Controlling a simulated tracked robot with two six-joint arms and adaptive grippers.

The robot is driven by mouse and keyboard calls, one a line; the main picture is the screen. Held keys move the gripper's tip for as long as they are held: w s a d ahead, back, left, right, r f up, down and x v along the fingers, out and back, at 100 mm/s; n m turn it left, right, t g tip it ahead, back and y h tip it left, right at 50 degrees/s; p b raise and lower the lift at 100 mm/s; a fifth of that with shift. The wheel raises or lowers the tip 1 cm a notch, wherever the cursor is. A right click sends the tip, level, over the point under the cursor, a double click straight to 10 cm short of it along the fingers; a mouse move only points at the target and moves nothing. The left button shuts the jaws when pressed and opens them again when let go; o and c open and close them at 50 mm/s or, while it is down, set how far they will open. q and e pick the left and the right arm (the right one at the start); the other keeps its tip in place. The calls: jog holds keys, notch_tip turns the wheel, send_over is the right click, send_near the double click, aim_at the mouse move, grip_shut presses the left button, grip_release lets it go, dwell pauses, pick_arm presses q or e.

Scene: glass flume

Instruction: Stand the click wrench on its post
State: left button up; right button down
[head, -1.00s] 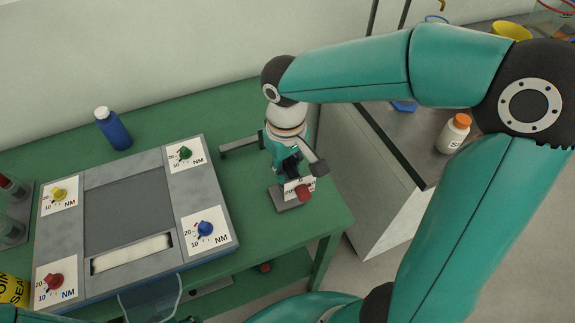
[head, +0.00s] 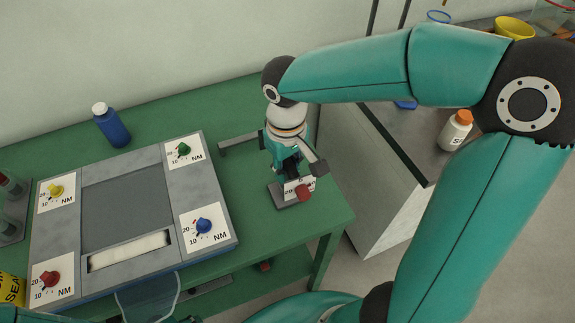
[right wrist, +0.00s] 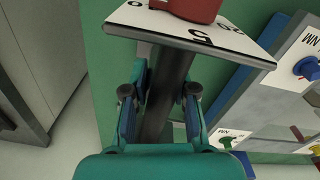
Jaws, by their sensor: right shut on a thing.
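My right gripper (head: 290,168) is over the right end of the green table in the head view. In the right wrist view its two fingers (right wrist: 159,100) are shut on a dark bar, which I take to be the click wrench (right wrist: 168,85). The bar runs under a white plate (right wrist: 215,38) with a red knob (right wrist: 190,8). How bar and plate join is hidden. In the head view the red knob (head: 303,191) and a grey foot (head: 284,198) show just below the gripper. I cannot single out the post. My left gripper is not in view.
A grey panel (head: 128,205) with coloured NM dials fills the table's middle. A blue bottle (head: 112,128) stands behind it. A grey bar (head: 240,144) lies left of my gripper. A bench with a white bottle (head: 455,131) is at the right.

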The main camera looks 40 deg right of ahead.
jog(key=shift+f+b, duration=0.3)
jog(key=shift+f, duration=0.1)
jog(key=c, duration=0.8)
grip_release()
jog(key=shift+c, duration=0.2)
notch_tip(320, 180, up, 11)
jog(key=shift+a+f, duration=0.1)
jog(key=shift+r, duration=0.55)
jog(key=shift+s, duration=0.1)
